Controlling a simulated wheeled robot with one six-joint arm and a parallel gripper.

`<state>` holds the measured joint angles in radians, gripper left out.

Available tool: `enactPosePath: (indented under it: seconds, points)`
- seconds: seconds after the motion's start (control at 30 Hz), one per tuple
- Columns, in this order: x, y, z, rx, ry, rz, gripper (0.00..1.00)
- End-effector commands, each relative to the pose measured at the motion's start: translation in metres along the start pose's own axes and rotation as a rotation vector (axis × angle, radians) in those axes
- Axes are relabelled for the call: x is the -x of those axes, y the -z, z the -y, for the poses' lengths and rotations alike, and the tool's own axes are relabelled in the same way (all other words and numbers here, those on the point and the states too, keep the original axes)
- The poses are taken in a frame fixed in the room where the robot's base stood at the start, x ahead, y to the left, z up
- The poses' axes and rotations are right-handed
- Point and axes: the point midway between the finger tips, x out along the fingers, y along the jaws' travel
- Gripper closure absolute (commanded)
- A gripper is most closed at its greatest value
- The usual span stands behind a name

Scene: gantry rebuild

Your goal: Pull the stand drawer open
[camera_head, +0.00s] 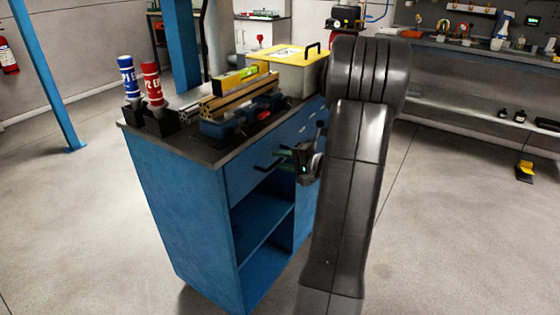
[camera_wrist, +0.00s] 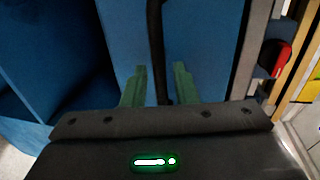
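The blue stand (camera_head: 185,215) has a dark top and a blue drawer front (camera_head: 240,176) just under it. The drawer looks flush with the stand. Its black bar handle (camera_head: 262,167) sticks out toward my gripper (camera_head: 282,160). In the wrist view the handle (camera_wrist: 156,45) runs down between the two green fingers of my gripper (camera_wrist: 159,87). There is a gap on each side of the handle, so the fingers are open around it and not pressed on it.
A blue and a red bottle (camera_head: 152,85) stand in black holders on the stand top, near a yellow level (camera_head: 236,80) and a lidded box (camera_head: 295,75). Open shelves (camera_head: 262,230) lie below the drawer.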

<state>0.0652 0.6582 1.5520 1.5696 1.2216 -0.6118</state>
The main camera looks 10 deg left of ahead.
Motion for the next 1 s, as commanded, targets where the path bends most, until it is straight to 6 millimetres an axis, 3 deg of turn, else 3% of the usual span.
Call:
enactPosePath:
  seconds: [0.37,0.5,0.8,1.0]
  points:
    - [-0.006,0.0,0.0,0.0,0.0,0.0,0.74]
    - [-0.006,0.0,0.0,0.0,0.0,0.0,1.0]
    - [-0.004,0.0,-0.001,0.0,0.0,-0.001,1.0]
    - [0.014,0.0,-0.006,0.0,0.001,-0.003,1.0]
